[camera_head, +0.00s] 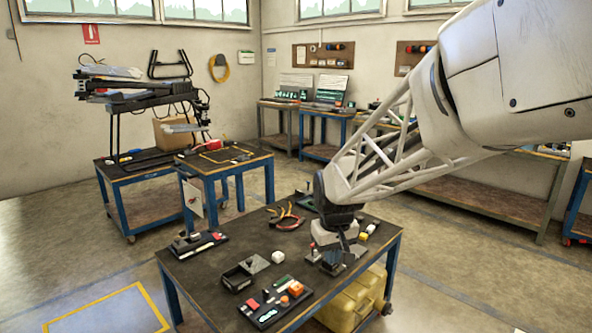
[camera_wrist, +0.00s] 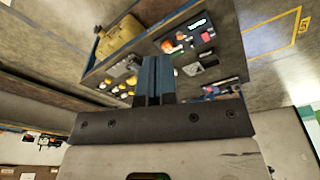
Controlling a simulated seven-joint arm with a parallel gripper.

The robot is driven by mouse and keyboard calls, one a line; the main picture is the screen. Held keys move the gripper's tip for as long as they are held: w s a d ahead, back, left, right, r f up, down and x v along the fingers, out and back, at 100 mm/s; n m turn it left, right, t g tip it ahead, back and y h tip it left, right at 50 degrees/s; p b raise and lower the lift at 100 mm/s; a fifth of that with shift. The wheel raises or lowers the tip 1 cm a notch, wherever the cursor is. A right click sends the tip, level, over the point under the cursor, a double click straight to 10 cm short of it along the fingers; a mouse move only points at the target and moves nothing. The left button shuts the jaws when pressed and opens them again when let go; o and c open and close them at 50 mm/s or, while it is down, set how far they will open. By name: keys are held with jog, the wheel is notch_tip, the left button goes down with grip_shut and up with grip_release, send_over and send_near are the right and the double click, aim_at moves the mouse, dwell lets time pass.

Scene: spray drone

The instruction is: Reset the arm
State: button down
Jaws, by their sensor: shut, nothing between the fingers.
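My gripper (camera_head: 332,262) is at the end of my arm, which reaches in from the upper right of the head view. It hangs over the right part of the dark-topped workbench (camera_head: 215,262). In the wrist view the two blue-grey fingers of my gripper (camera_wrist: 158,62) are together, with nothing between them. In the head view the fingertips are small, and I cannot tell how far above the bench top they are. The bench also shows in the wrist view, turned around, beyond the fingers.
A yellow case (camera_head: 350,303) is below. A second bench (camera_head: 215,163) stands behind left. Floor at left is clear.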

jog(key=s+d+r+m, duration=0.1)
jog(key=s+d, duration=0.2)
jog(key=s, duration=0.6)
jog(key=s+d+r+m, duration=0.1)
jog(key=s+d, duration=0.2)
jog(key=s, duration=0.7)
jog(key=s+d+r+m+t, duration=0.1)
jog(key=s+d, duration=0.3)
jog(key=s, duration=0.6)
jog(key=shift+r+m, duration=0.4)
jog(key=shift+m, duration=0.1)
jog(key=shift+w, duration=0.15)
